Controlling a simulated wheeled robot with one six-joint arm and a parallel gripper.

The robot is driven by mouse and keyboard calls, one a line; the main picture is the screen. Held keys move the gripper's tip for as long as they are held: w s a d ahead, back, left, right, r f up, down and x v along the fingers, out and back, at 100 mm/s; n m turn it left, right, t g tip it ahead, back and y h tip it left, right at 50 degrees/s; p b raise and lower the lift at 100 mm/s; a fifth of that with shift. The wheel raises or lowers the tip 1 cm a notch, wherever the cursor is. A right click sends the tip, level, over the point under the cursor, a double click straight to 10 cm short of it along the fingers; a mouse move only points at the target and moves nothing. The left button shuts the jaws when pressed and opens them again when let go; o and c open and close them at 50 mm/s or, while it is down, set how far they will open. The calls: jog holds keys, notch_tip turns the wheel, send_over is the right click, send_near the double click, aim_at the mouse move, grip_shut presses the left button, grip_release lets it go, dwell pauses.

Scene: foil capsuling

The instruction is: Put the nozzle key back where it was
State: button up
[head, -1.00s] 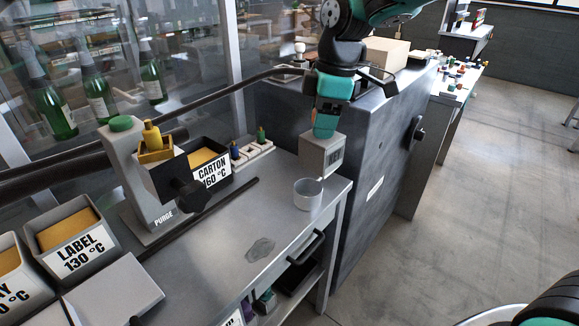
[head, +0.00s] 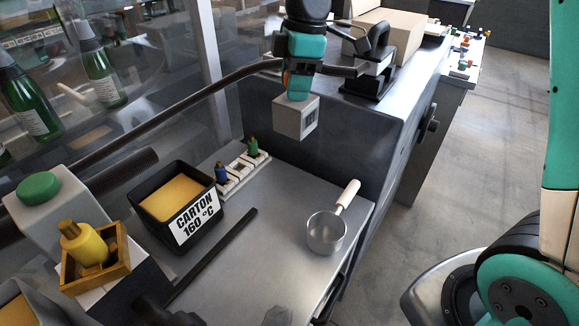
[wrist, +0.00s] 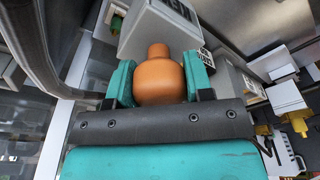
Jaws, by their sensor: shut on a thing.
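My gripper (head: 302,80) hangs above the back of the grey bench, shut on a rounded orange handle (wrist: 160,80). A grey block (head: 297,117) with dark print on one face hangs below the handle. The block also shows beyond the jaws in the wrist view (wrist: 150,30). I cannot tell whether this held piece is the nozzle key. A white rack (head: 236,184) stands behind and left of the pan. It holds a blue-topped piece (head: 221,173) and a green-topped piece (head: 252,147). The block is right of the rack and above it, apart from it.
A black bin labelled CARTON 160 °C (head: 190,221) stands left of the rack. A metal pan (head: 326,233) sits near the right bench edge. A dark bar (head: 222,250) lies across the bench. A dark cabinet rises behind.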

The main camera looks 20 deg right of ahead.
notch_tip(320, 180, down, 18)
jog(key=p, duration=0.1)
jog(key=shift+f, duration=0.15)
jog(key=shift+s, duration=0.1)
jog(key=shift+f, duration=0.15)
jog(key=o, duration=1.1)
notch_tip(320, 180, up, 11)
jog(key=d, duration=0.2)
jog(key=s+a+r+m, duration=0.2)
jog(key=s+m, duration=0.1)
jog(key=s, duration=0.5)
jog(key=s+a+r+m+y, duration=0.1)
jog(key=s+a+r+m, duration=0.1)
jog(key=s, duration=0.6)
jog(key=s+a+r+m+y, duration=0.1)
jog(key=s+a+r+m, duration=0.1)
jog(key=s, duration=0.6)
jog(key=shift+s+a+r+m+b, duration=0.1)
jog(key=shift+s+r+m+b, duration=0.1)
jog(key=shift+r+m, duration=0.3)
jog(key=shift+s+r+m+b, duration=0.15)
jog(key=shift+r+m, duration=0.2)
jog(key=shift+m, duration=0.25)
